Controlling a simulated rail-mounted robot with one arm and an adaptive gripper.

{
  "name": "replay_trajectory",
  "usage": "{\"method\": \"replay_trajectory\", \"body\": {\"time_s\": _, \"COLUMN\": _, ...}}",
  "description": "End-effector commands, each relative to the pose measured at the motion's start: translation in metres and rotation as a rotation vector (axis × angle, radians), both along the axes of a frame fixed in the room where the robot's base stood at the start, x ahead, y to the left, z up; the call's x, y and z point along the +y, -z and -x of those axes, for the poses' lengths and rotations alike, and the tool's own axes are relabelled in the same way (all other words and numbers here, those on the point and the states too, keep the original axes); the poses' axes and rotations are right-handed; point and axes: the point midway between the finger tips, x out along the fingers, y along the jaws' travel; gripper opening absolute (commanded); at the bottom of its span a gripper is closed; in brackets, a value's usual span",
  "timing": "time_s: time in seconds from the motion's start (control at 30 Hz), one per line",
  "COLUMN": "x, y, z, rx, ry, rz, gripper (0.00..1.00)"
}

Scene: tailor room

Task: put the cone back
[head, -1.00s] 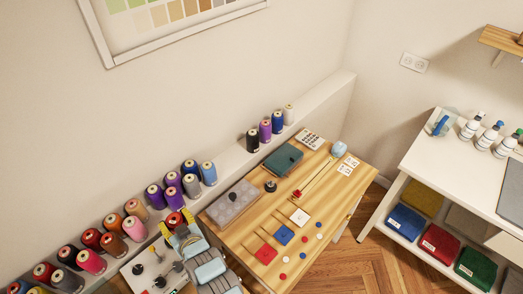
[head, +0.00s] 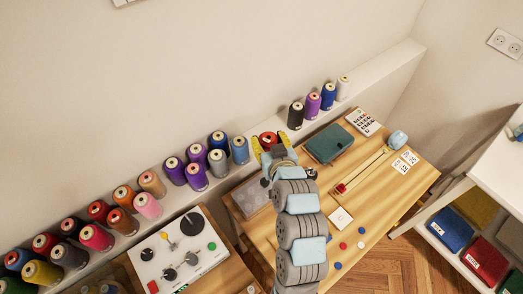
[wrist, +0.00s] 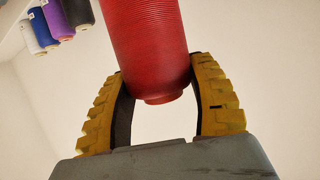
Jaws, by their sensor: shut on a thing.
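My gripper (head: 270,148) is shut on a red cone of thread (head: 267,136), which is largely hidden by the fingers in the head view. In the wrist view the yellow fingers (wrist: 165,105) stand on either side of the red cone (wrist: 147,45), around its lower end. The white wall ledge (head: 375,82) carries several cones. In the head view the held cone appears between the blue-purple group (head: 206,158) and the group of black (head: 295,116), purple (head: 313,104), blue (head: 328,96) and white (head: 343,88) cones. I cannot tell its height over the ledge.
Red, orange and brown cones (head: 122,196) line the ledge at left. A white shelf unit (head: 490,170) is at right.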

Motion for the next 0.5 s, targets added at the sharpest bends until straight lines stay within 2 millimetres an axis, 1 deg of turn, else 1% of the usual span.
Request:
{"method": "replay_trajectory", "body": {"time_s": 0.07, "x": 0.002, "y": 0.001, "z": -0.001, "rx": -0.002, "ry": -0.009, "rz": 0.004, "gripper": 0.17}}
{"method": "replay_trajectory", "body": {"time_s": 0.17, "x": 0.004, "y": 0.004, "z": -0.01, "rx": 0.0, "ry": -0.013, "rz": 0.004, "gripper": 0.17}}
{"method": "replay_trajectory", "body": {"time_s": 0.5, "x": 0.011, "y": 0.026, "z": -0.058, "rx": 0.003, "ry": -0.012, "rz": 0.003, "gripper": 0.17}}
